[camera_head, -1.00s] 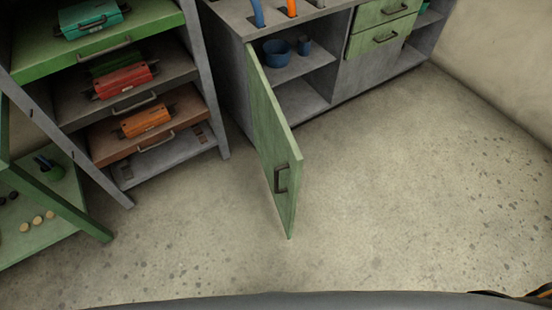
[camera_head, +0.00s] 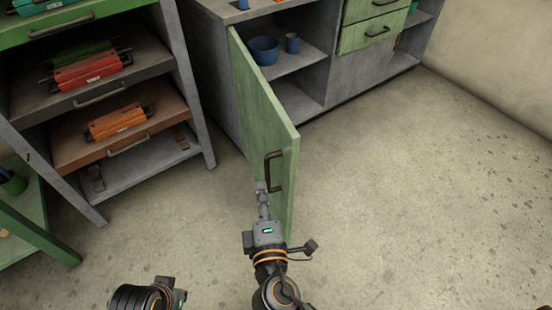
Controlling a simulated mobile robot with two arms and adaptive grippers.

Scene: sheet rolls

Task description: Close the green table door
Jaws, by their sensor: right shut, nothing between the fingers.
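The green table door (camera_head: 262,110) stands wide open, swung out from the grey cabinet (camera_head: 350,75) on its left edge. Its dark handle (camera_head: 273,171) is on the face turned to the left. My right gripper (camera_head: 262,187) comes up from the bottom and is shut and empty, with its tips close to the lower part of the handle, on the handle side of the door. I cannot tell whether they touch. Part of my left arm shows at the bottom left, but its fingers are not in view.
A rack with drawers holding a red case (camera_head: 92,72) and an orange case (camera_head: 117,121) stands left of the door. The floor (camera_head: 400,190) to the right is clear.

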